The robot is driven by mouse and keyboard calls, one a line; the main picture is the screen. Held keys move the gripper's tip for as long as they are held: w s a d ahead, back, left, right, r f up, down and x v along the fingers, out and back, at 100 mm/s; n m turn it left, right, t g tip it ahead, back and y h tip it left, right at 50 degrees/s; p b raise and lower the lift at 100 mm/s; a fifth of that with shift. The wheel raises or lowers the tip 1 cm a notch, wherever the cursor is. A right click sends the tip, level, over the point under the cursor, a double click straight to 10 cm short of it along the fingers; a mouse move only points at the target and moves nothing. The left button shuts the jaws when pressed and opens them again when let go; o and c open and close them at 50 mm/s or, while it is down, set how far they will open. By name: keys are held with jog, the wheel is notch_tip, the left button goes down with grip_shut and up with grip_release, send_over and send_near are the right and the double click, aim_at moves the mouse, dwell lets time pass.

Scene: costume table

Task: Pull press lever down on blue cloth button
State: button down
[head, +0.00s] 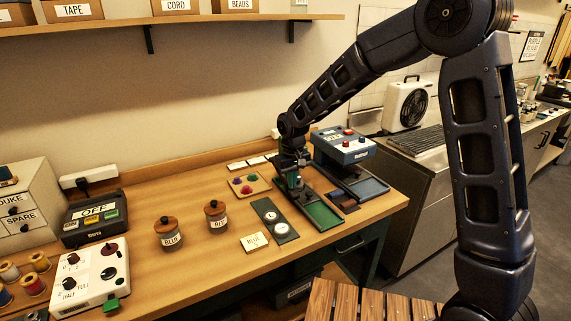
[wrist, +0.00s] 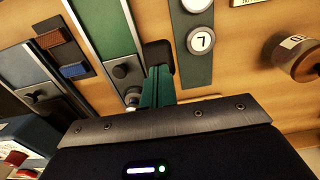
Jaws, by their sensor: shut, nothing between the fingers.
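My gripper (head: 295,182) is low over the back end of a long green-topped base (head: 324,214), seemingly the hand press. In the wrist view my gripper's closed green fingers (wrist: 158,88) point towards a black block beside the green strip (wrist: 104,25). I cannot tell whether they touch it. Two dark round knobs (wrist: 125,72) stand at the end of that strip. My gripper and wrist cover the press's upper part in the head view, and I cannot make out its lever. I cannot clearly identify a blue cloth button; a small blue patch (wrist: 75,71) lies beside a brown one.
A blue machine with red knobs (head: 343,147) stands close right of my gripper. A dark strip with two white discs (head: 275,218) and a tray of coloured pieces (head: 260,190) lie to the left. Two lidded jars (head: 168,237) stand further left. Bare wood shows at the table's front.

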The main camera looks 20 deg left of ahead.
notch_tip(320, 180, up, 13)
dwell(1.2)
jog(key=shift+f, duration=0.1)
jog(key=d+r+m+t, duration=0.15)
jog(key=d+r, duration=0.25)
jog(key=d, duration=1)
jog(key=d+r+m+t, duration=0.1)
jog(key=d+r+m, duration=0.25)
jog(key=d, duration=1.05)
jog(key=s+d+m+t, duration=0.1)
jog(key=s+d+m, duration=0.1)
jog(key=s+d, duration=0.5)
jog(key=s+d+f+m+t, duration=0.1)
jog(key=s+d+m, duration=0.1)
jog(key=s+d, duration=0.5)
jog(key=d, duration=0.6)
jog(key=shift+d+f, duration=0.2)
jog(key=shift+d, duration=0.2)
